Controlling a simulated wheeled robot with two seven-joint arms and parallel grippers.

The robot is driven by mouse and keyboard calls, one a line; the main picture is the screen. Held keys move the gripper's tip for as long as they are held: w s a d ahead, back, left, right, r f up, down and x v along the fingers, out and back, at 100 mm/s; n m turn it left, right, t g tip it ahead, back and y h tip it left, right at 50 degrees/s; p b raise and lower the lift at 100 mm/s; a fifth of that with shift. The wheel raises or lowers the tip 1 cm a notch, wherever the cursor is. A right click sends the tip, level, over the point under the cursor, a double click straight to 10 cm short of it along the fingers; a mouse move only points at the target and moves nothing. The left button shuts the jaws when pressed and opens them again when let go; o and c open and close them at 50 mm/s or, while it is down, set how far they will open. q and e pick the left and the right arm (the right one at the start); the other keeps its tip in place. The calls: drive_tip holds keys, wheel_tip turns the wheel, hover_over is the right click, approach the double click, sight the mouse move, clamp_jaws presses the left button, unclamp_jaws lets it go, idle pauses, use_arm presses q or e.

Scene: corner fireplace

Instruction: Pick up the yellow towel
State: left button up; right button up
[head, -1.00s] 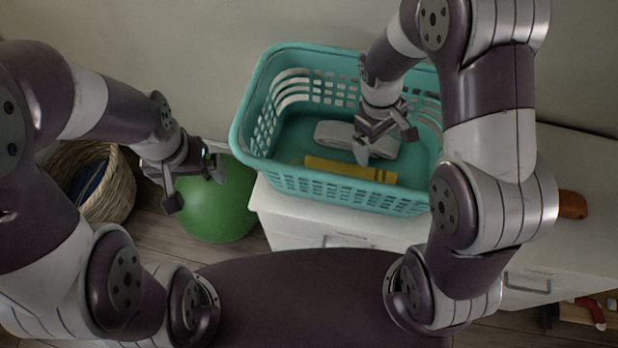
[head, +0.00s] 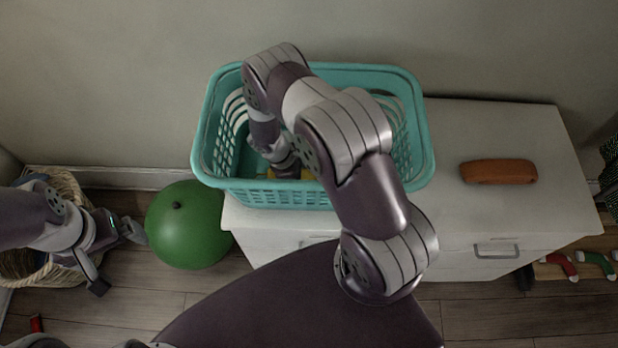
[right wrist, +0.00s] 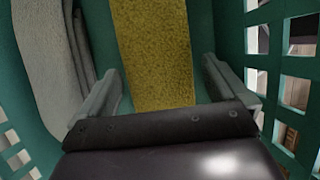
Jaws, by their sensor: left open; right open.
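The yellow towel (right wrist: 152,40) lies in the teal basket (head: 228,186), running away between the fingers of my right gripper (right wrist: 160,70) in the right wrist view. The right gripper is open, with one finger on each side of the towel. Whether it touches the towel I cannot tell. In the head view only small bits of the towel (head: 270,174) show, as my right arm hides the rest. My left gripper (head: 117,258) is open and empty, outside the basket, beside the green ball.
A folded grey towel (right wrist: 45,60) lies left of the yellow one. The basket stands on a white cabinet (head: 450,215) with a brown object (head: 498,172) at the right. A green ball (head: 189,225) and wicker basket (head: 68,185) are on the floor at left.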

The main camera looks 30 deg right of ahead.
drive_tip(key=shift+d+f, duration=0.3)
drive_tip(key=shift+f, duration=0.35)
drive_tip(key=c, duration=0.9)
